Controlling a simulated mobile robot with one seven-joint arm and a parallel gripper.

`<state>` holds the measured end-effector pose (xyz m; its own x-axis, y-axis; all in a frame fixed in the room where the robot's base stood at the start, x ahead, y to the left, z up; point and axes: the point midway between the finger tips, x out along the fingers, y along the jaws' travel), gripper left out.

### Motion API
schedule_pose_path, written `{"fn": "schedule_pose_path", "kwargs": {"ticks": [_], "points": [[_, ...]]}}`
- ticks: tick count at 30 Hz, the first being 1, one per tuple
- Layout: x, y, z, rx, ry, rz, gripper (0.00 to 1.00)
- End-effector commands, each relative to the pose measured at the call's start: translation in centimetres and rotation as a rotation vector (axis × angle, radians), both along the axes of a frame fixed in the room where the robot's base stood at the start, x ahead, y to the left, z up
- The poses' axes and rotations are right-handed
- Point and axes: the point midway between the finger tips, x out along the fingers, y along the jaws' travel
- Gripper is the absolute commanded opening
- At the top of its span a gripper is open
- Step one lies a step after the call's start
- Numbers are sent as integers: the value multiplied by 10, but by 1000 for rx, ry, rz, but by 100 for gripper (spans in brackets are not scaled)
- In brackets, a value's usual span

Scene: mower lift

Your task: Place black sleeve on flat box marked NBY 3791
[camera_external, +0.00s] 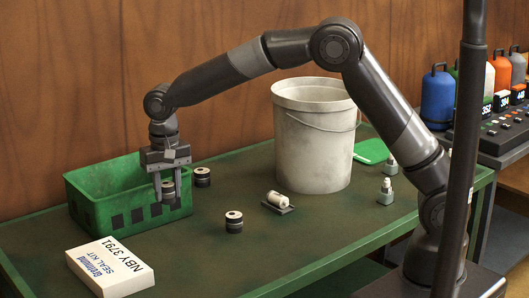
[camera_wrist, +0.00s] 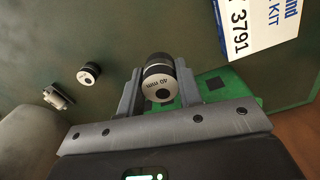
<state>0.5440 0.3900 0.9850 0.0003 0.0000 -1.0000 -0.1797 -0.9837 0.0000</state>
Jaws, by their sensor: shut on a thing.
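My gripper (camera_external: 164,187) is shut on a black sleeve (camera_external: 168,190), pointing down at the green bin's front wall. In the wrist view the held sleeve (camera_wrist: 159,78) sits between both fingers, its pale end face reading "40 mm". The flat white box (camera_external: 110,268) marked "NBY 3791" and "SEAL KIT" lies at the table's front left, apart from the gripper. It also shows at the top right of the wrist view (camera_wrist: 262,28), with nothing seen on it. Two similar black sleeves stand on the table, one beside the bin (camera_external: 202,177) and one nearer the front (camera_external: 234,221).
The green bin (camera_external: 105,215) stands behind the box; its inside is mostly hidden. A white cylinder on a dark holder (camera_external: 279,201) lies mid-table. A large pale bucket (camera_external: 315,140) stands behind it. Green tabletop (camera_external: 185,255) is clear right of the box.

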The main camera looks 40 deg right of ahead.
Motion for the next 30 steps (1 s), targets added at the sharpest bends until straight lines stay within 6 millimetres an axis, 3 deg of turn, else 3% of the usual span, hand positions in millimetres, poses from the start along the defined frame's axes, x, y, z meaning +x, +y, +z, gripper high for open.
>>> {"fn": "schedule_pose_path", "kwargs": {"ticks": [3,8,21,30], "points": [[-11,28,7,1,-1,18,0],[-20,49,4,-1,0,26,0],[-46,136,-51,-1,0,25,0],[-50,151,-67,-2,1,23,0]]}}
